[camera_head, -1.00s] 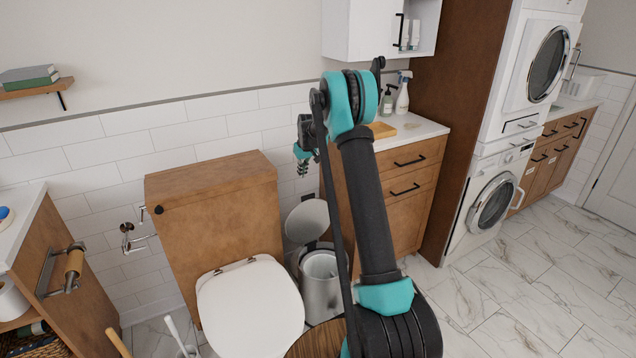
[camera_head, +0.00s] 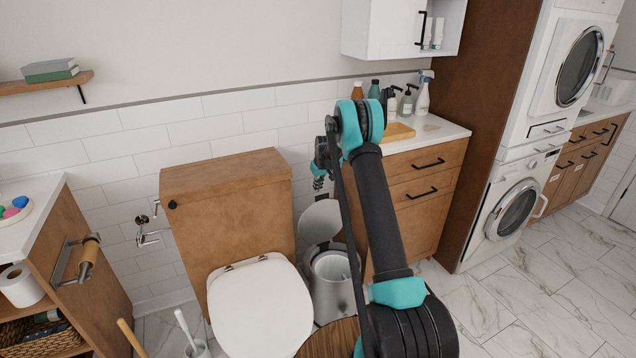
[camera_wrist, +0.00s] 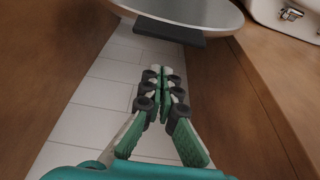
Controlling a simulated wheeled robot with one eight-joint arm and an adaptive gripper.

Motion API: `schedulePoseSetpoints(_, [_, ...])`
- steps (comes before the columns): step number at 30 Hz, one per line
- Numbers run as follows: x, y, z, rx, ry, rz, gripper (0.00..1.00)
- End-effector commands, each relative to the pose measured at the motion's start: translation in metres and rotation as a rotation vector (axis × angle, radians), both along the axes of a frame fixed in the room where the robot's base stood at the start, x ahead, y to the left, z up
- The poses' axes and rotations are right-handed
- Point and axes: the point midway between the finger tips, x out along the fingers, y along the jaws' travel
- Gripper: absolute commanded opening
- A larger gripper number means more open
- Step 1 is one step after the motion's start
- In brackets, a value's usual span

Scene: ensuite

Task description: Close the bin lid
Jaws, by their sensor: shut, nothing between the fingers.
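The metal bin (camera_head: 333,284) stands on the floor between the toilet and the wooden vanity, partly hidden by my arm. Its round grey lid (camera_head: 320,221) is up, tilted back toward the wall. In the wrist view the lid (camera_wrist: 190,12) shows as a grey disc at the top, with a dark hinge piece (camera_wrist: 168,32) below it. My gripper (camera_head: 318,183) is above and behind the raised lid, near the tiled wall. In the wrist view my gripper (camera_wrist: 165,72) is shut and empty, with its tips apart from the lid.
The wooden toilet cistern (camera_head: 228,200) and white toilet (camera_head: 260,308) are left of the bin. The vanity (camera_head: 425,195) is close on the right, with bottles (camera_head: 422,98) on top. The gap between them is narrow. Marble floor (camera_head: 480,305) is open at right.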

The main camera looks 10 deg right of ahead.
Motion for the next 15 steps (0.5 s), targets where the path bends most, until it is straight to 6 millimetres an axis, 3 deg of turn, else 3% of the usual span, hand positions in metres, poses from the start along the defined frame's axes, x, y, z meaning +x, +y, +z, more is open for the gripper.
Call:
schedulePoseSetpoints(7, [-0.025, -0.009, 0.002, 0.000, 0.000, -0.001, 0.00])
schedulePoseSetpoints(15, [-0.030, -0.010, 0.003, 0.000, 0.000, -0.001, 0.00])
